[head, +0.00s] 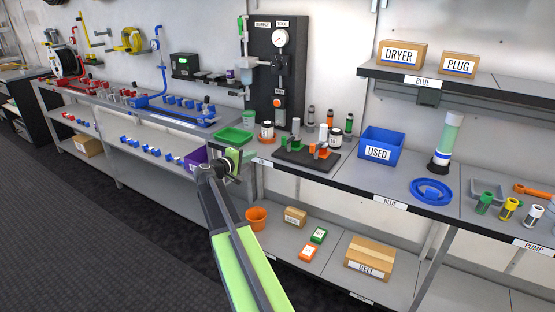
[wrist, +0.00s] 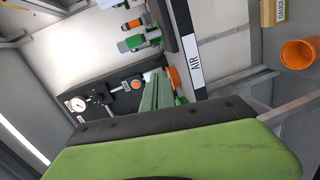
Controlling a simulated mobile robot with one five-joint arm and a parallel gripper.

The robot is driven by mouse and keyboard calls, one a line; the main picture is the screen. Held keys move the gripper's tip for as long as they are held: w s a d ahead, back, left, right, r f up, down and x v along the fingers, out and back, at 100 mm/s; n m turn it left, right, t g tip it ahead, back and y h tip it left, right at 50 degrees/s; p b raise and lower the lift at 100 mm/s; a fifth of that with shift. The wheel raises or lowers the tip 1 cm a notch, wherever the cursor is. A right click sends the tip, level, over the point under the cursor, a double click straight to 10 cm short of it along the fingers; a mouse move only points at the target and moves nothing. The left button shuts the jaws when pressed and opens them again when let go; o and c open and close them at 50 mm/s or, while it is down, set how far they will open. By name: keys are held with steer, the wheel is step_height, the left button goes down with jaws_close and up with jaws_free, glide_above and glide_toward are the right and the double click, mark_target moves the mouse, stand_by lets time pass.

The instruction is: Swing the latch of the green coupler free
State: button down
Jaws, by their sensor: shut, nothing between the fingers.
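The green coupler (head: 294,144) is on a dark board (head: 290,157) on the workbench, left of an orange coupler (head: 321,151). Its latch is too small to make out. In the wrist view, turned sideways, a green and grey fitting (wrist: 130,44) that looks like this coupler shows near the top, beside an orange part (wrist: 133,23). My gripper (head: 233,157) is shut and empty, in front of the bench edge, left of the board and apart from the coupler.
A green tray (head: 234,136) and an orange-marked jar (head: 267,130) stand left of the board. A gauge panel (head: 276,60) rises behind. A blue USED bin (head: 382,146) stands to the right. An orange pot (head: 256,218) is on the lower shelf.

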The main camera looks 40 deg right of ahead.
steer(key=shift+n+t+h, duration=0.3)
steer(key=shift+n+h, duration=0.3)
steer(key=shift+h, duration=0.2)
steer(key=d, duration=0.1)
steer(key=d+r, duration=0.1)
steer(key=w+d+r, duration=0.1)
steer(key=d, duration=0.1)
steer(key=shift+w+d, duration=0.1)
steer(key=d, duration=0.3)
steer(key=w+d, duration=0.1)
steer(key=d, duration=0.2)
steer(key=w+d, duration=0.1)
steer(key=d, duration=0.2)
steer(key=s, duration=0.3)
steer(key=shift+s, duration=0.6)
